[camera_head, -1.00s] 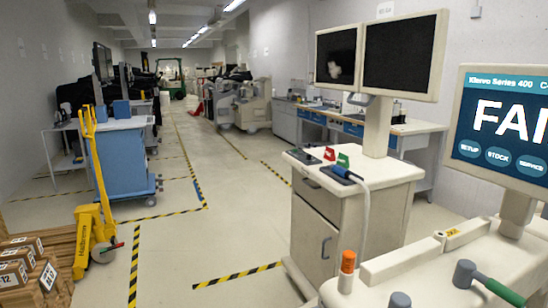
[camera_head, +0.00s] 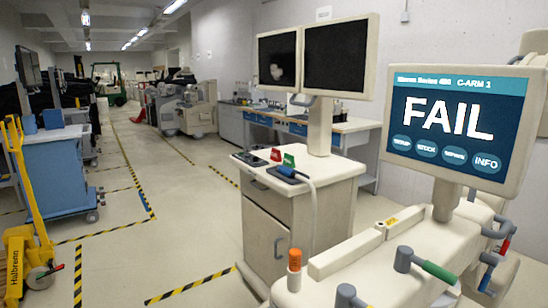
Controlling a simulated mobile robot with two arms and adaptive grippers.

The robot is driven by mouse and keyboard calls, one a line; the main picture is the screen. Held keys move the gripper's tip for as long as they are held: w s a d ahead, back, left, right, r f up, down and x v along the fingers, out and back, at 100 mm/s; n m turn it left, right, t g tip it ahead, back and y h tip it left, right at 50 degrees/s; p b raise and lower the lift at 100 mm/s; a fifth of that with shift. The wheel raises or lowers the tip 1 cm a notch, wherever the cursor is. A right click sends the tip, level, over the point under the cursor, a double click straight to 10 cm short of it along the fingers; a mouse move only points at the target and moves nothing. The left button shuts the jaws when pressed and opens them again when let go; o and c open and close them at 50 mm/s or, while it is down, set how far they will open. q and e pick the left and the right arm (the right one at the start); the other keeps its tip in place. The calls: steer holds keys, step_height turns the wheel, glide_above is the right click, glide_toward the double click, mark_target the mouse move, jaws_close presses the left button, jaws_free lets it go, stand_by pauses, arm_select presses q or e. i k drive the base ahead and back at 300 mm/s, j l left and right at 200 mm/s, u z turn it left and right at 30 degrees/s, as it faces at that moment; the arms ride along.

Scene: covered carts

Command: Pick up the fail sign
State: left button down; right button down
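A small red sign (camera_head: 276,155) and a small green sign (camera_head: 289,160) stand on top of a beige cart (camera_head: 325,183) in the middle of the view. Any wording on the two signs is too small to read. A monitor (camera_head: 459,128) at the right shows the word FAIL in large white letters on a dark blue screen. Neither of my grippers is in view.
Twin dark monitors (camera_head: 305,56) rise from the cart. A beige machine (camera_head: 372,260) with handles and an orange-capped post (camera_head: 295,262) fills the front right. A yellow pallet jack (camera_head: 30,225) and blue cabinet (camera_head: 55,185) stand left. Open floor (camera_head: 180,220) lies between.

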mark_target(276, 156)
steer(key=j+u, duration=0.25)
steer(key=i+j+u, duration=0.1)
steer(key=j+u, duration=0.2)
steer(key=i+j+u, duration=0.25)
steer(key=j, duration=0.15)
steer(key=i+j+z, duration=0.1)
steer(key=i+j, duration=0.45)
steer(key=i, duration=0.25)
steer(key=i+j+z, duration=0.1)
steer(key=i+j, duration=0.55)
steer(key=i, duration=0.1)
